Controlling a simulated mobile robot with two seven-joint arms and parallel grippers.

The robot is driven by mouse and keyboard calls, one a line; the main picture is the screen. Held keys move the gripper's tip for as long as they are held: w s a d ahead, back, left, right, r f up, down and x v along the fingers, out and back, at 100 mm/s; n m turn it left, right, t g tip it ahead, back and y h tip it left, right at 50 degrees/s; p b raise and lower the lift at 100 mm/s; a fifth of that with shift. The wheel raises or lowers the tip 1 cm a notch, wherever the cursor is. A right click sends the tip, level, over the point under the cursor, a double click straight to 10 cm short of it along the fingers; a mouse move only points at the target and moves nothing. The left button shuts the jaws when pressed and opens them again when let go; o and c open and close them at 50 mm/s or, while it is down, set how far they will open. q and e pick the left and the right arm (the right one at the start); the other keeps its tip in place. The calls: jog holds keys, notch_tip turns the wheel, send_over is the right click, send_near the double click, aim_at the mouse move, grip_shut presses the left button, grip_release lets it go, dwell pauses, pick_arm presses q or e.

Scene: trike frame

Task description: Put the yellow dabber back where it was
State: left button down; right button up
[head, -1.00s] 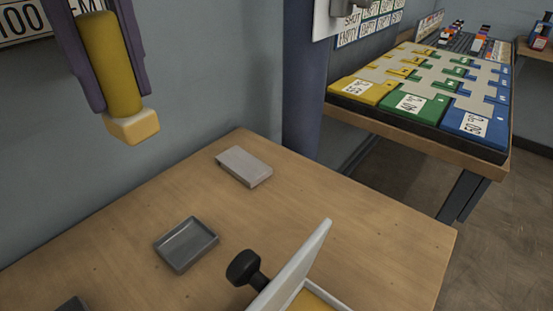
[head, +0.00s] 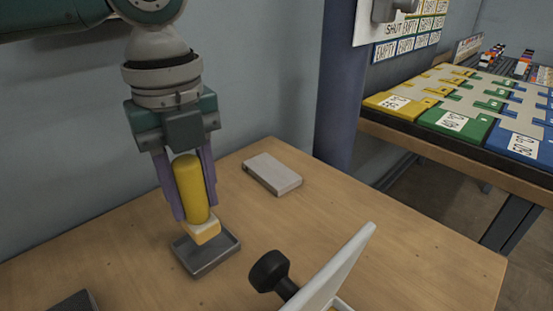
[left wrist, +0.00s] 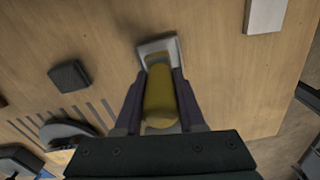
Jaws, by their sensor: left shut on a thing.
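The yellow dabber (head: 190,188) has a yellow handle and a pale block-shaped tip. My left gripper (head: 194,205) is shut on its handle, with a purple finger on each side. The dabber points down, slightly tilted, with its tip over the small grey tray (head: 205,262). I cannot tell whether the tip touches the tray. In the left wrist view the dabber (left wrist: 160,98) lies between the fingers, and the tray (left wrist: 155,48) shows partly behind it. My right gripper is not in view.
A grey flat block (head: 272,174) lies behind the tray. An open white lid (head: 335,275) and a black knob (head: 269,272) stand at the front right. A dark block (head: 75,303) sits at the front left. A second table with coloured panels (head: 455,122) is at the right.

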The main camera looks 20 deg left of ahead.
aim_at(197, 215)
pick_arm(q)
notch_tip(197, 215, down, 4)
jog(key=shift+r+b, duration=0.2)
jog(key=shift+b, duration=0.15)
jog(key=shift+r, duration=0.1)
jog(key=c, duration=0.5)
grip_release()
notch_tip(197, 215, up, 12)
jog(key=p, duration=0.2)
jog(key=shift+p, duration=0.35)
